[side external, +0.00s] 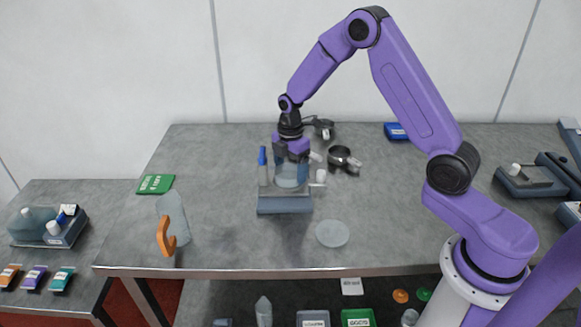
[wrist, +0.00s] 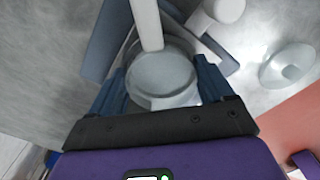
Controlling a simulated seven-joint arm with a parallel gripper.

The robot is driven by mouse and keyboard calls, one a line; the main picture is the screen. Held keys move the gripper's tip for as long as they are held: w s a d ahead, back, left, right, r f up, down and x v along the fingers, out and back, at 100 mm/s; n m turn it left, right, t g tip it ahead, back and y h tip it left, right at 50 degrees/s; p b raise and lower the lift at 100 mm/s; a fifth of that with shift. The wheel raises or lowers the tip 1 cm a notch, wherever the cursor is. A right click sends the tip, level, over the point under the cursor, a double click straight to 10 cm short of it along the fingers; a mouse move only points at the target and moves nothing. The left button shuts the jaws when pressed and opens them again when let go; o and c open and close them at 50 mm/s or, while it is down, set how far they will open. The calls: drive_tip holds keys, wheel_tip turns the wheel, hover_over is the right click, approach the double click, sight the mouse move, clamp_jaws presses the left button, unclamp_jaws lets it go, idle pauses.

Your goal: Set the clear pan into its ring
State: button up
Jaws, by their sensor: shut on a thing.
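The clear pan (wrist: 162,72) is a round translucent dish between the two blue fingers of my gripper (wrist: 160,92) in the wrist view. My gripper is shut on it. In the side view my gripper (side external: 291,170) points down over the small grey-blue bagger (side external: 285,204), with the pan (side external: 291,181) low between its fingers. A white post (wrist: 147,22) of the bagger stands close to the pan's far edge. The ring is not clearly visible, and I cannot tell whether the pan touches it.
A translucent disc (side external: 332,234) lies in front, right of the bagger. A clear jug with an orange handle (side external: 166,236) stands left. A metal cup with a handle (side external: 343,158) is behind right, and a green sign (side external: 156,184) lies left. The table's right middle is clear.

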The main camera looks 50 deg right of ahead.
drive_tip(key=shift+f, duration=0.1)
drive_tip(key=o, duration=1.1)
drive_tip(key=shift+c, duration=0.2)
wheel_tip(320, 180, up, 7)
idle(0.4)
